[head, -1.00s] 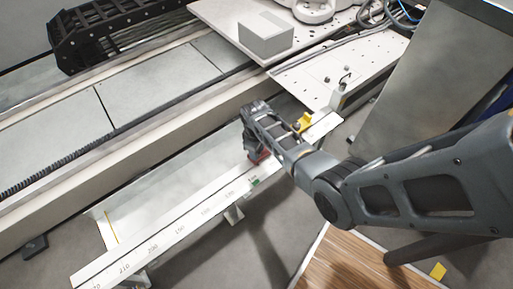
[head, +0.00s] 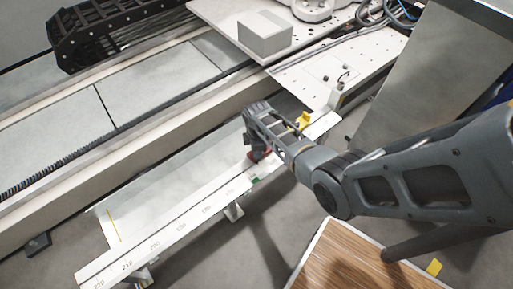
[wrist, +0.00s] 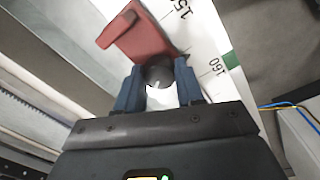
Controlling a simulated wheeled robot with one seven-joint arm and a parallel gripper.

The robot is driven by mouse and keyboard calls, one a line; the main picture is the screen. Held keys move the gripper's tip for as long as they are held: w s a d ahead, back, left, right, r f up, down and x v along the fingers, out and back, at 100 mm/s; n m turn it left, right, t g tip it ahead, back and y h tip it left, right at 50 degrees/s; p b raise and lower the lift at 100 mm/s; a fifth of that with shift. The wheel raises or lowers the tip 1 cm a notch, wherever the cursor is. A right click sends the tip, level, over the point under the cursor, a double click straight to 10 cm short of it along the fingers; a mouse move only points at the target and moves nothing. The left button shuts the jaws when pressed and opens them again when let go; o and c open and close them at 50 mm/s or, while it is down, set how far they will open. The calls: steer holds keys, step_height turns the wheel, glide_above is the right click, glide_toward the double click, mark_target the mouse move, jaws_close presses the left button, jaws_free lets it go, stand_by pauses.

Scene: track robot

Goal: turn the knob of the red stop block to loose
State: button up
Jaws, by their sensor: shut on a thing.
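The red stop block (wrist: 136,36) sits on the white ruler rail (wrist: 200,35), near the printed 150 and 160 marks in the wrist view. Its dark round knob (wrist: 158,72) is between my two blue fingertips. My gripper (wrist: 159,88) is shut on the knob. In the head view, my gripper (head: 254,154) reaches down over the rail and hides most of the red block (head: 262,156); only a little red shows. I cannot tell from the frames how far the knob is turned.
A green mark (head: 255,179) is on the rail's edge near the block. A yellow piece (head: 304,120) stands farther right along the rail. A grey box (head: 265,33) sits on the white carriage behind. A wooden top (head: 345,262) is at the lower right.

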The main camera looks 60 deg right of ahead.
stand_by(0.5)
steer(key=o, duration=1)
steer(key=shift+o, duration=0.2)
steer(key=shift+s+a+r+p, duration=0.1)
steer(key=shift+r+p, duration=0.5)
steer(key=shift+r, duration=1.4)
steer(key=shift+a+r+p, duration=0.1)
steer(key=shift+r+p, duration=0.5)
steer(key=shift+r, duration=1.35)
